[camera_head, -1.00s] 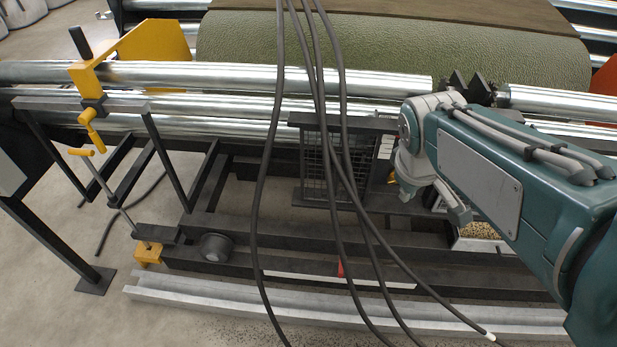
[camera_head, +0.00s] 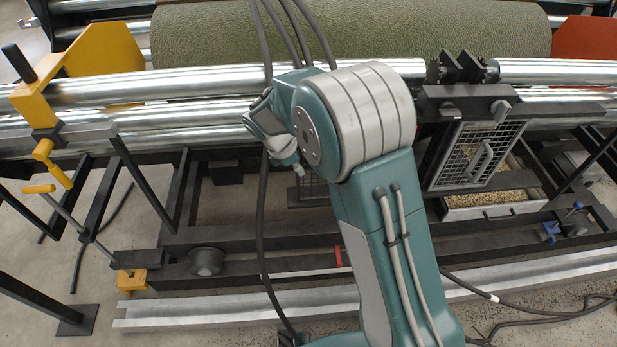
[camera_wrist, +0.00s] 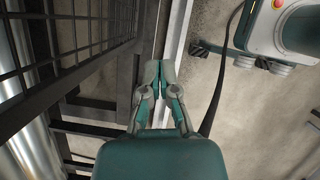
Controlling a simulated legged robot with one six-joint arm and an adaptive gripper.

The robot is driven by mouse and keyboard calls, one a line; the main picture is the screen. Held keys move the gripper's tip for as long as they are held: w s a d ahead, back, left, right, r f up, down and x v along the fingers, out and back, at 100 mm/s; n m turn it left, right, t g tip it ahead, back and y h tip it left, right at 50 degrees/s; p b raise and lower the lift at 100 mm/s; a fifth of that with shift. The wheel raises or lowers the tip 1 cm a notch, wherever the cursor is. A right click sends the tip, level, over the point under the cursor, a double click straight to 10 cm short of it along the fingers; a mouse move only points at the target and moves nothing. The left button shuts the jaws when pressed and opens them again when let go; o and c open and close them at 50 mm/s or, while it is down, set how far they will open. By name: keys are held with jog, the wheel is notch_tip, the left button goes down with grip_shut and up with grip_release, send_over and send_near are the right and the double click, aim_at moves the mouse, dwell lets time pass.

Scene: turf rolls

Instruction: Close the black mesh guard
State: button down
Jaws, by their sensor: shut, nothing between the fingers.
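A black mesh guard (camera_head: 466,160) with a grey handle shows in the head view, right of my arm. It hangs from a dark bar and stands out at a slant, above a tray of grain. My gripper (camera_wrist: 158,68) is shut and empty in the wrist view. A black mesh panel (camera_wrist: 85,32) lies left of it there, apart from the fingers; I cannot tell which panel it is. In the head view my fingertips cannot be made out clearly.
The grain tray (camera_head: 495,212) sits low in the frame. Steel rollers (camera_head: 180,85) and a green turf roll (camera_head: 400,35) lie behind. Black cables (camera_head: 262,215) hang in front. A yellow crank (camera_head: 45,160) is at left. A pale rail (camera_head: 215,312) runs along the floor.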

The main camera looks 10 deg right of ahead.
jog(key=s+x, duration=0.1)
jog(key=x, duration=0.9)
jog(key=w+d, duration=0.1)
jog(key=d, duration=2.5)
jog(key=shift+w+r, duration=0.15)
jog(key=shift+w, duration=0.25)
jog(key=s+a+r, duration=0.1)
jog(key=a+r, duration=0.6)
jog(key=r, duration=0.2)
jog(key=shift+s+a, duration=0.25)
jog(key=shift+a, duration=0.05)
